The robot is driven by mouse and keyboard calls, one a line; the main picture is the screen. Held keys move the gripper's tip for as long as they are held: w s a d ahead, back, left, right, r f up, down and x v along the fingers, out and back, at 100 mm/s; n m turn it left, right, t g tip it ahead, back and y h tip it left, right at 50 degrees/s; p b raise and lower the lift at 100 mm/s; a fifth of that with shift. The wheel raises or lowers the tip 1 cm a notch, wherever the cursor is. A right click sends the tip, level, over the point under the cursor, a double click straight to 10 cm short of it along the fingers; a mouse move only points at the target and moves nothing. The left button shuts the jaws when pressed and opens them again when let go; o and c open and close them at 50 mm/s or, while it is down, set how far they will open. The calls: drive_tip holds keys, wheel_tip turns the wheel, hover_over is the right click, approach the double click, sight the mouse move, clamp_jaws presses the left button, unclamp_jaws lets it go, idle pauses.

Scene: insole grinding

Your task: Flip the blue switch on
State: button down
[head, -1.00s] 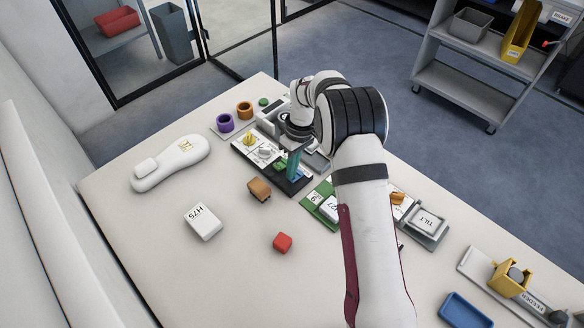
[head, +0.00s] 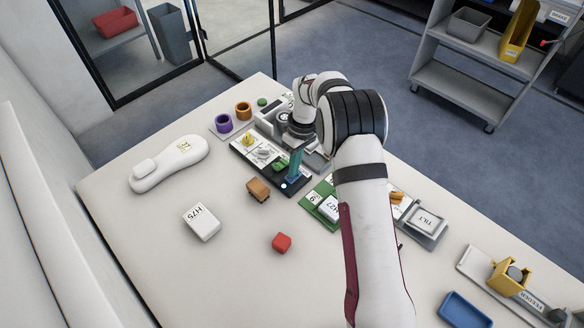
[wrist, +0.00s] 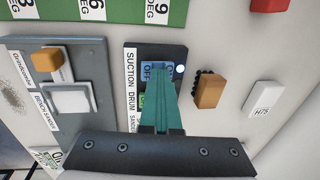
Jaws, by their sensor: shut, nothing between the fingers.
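The blue switch (wrist: 147,67) shows in the wrist view at the top of a dark switch panel (wrist: 133,52), partly covered by my fingers. Letters reading OFF show on or beside it. A small round white lamp (wrist: 180,69) glows right next to it. The lamp also shows in the head view (head: 284,185) at the near end of the panel. My gripper (wrist: 158,84), with teal fingers, is shut and empty. Its tips are over or against the blue switch; contact is hard to tell. In the head view the gripper (head: 294,176) hides the blue switch.
Green (head: 281,166) and yellow (head: 248,139) switches sit on the same panel. A brown block (head: 258,189) lies just in front. A green board (head: 313,196) stands close on the right. A white H75 block (head: 201,222) and a red block (head: 282,242) lie on open table.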

sight(290, 179)
wheel_tip(290, 179, up, 14)
drive_tip(key=s+a, duration=0.1)
drive_tip(key=shift+s, duration=0.15)
idle(0.3)
drive_tip(key=shift+a, duration=0.1)
drive_tip(key=s+d+r+m, duration=0.2)
drive_tip(key=s+r+m, duration=0.2)
drive_tip(key=s, duration=0.4)
drive_tip(key=s+d+r+m, duration=0.3)
drive_tip(key=s+r, duration=0.1)
drive_tip(key=s, duration=0.4)
drive_tip(key=s+f+m, duration=0.2)
drive_tip(key=s+m, duration=0.1)
drive_tip(key=s, duration=0.5)
drive_tip(key=s+d+f+m+t, duration=0.1)
drive_tip(key=s+m, duration=0.3)
drive_tip(key=s, duration=0.5)
drive_tip(key=shift+s+d+f+m, duration=0.15)
drive_tip(key=shift+d+f+m, duration=0.15)
drive_tip(key=shift+f, duration=0.25)
